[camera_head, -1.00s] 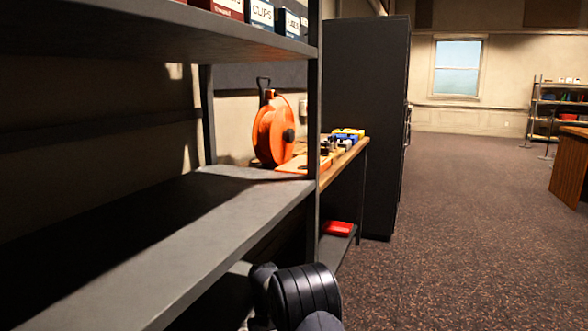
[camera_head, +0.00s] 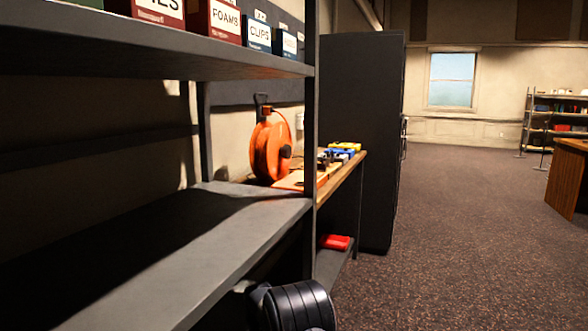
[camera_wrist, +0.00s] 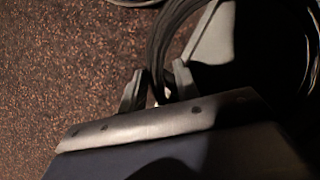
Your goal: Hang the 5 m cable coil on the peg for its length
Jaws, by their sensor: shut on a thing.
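My gripper (camera_wrist: 157,90) is shut on a black cable coil (camera_wrist: 168,45) in the wrist view. The coil's loop runs up from between the two fingers and curves around at the upper right, partly in dark shadow. In the head view, part of my arm shows at the bottom centre, but the fingers and the coil are out of frame there. No peg can be made out in either view, and no length label on the coil is readable.
A grey metal shelf (camera_head: 215,235) fills the left, with labelled boxes (camera_head: 225,22) on its upper board. Beyond it are an orange cable reel (camera_head: 268,150) on a wooden bench (camera_head: 345,168), a red item (camera_head: 335,242) below, and a dark cabinet (camera_head: 360,130).

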